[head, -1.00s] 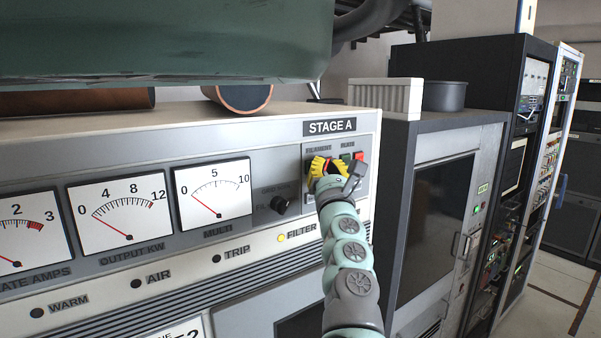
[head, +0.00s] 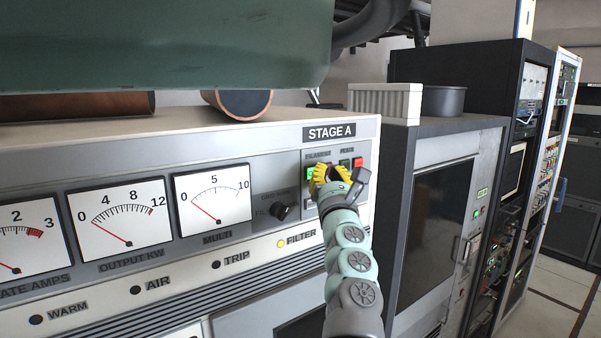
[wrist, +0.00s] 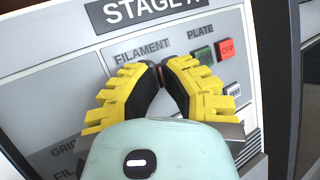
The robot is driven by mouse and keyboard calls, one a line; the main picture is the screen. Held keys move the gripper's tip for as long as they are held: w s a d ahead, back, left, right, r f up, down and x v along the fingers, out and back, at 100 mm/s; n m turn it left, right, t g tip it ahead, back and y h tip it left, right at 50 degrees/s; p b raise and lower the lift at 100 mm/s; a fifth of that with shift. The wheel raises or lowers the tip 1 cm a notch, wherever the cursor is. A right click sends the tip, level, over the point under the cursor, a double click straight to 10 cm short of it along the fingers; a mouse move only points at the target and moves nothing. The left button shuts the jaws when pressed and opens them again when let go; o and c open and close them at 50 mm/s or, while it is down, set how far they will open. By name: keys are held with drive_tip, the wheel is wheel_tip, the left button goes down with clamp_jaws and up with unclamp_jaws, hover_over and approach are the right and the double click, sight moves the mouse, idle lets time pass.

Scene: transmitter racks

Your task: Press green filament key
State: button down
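The Stage A key panel (head: 367,181) is on the upper right of the cabinet front. A bright green key (head: 310,173) under the FILAMENT label shows at the left edge of my gripper (head: 326,168) in the head view. My gripper, with yellow ribbed fingers and dark pads, is just in front of the filament keys. In the wrist view, its fingertips (wrist: 158,67) come close together below the FILAMENT label (wrist: 142,50), with nothing held. The fingers hide the filament keys there. Contact with the key cannot be told.
Right of the fingers are the green PLATE key (wrist: 203,55) and red OFF key (wrist: 227,48). A black knob (head: 282,211) and a multi meter (head: 213,198) lie to the left. A big green body (head: 160,45) overhangs the cabinet top. A dark rack (head: 440,215) stands at right.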

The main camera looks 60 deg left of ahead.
drive_tip(key=shift+d, duration=0.2)
drive_tip(key=d+p, duration=0.2)
drive_tip(key=d, duration=0.3)
drive_tip(key=shift+p, duration=0.3)
drive_tip(key=shift+w, duration=0.1)
idle(0.8)
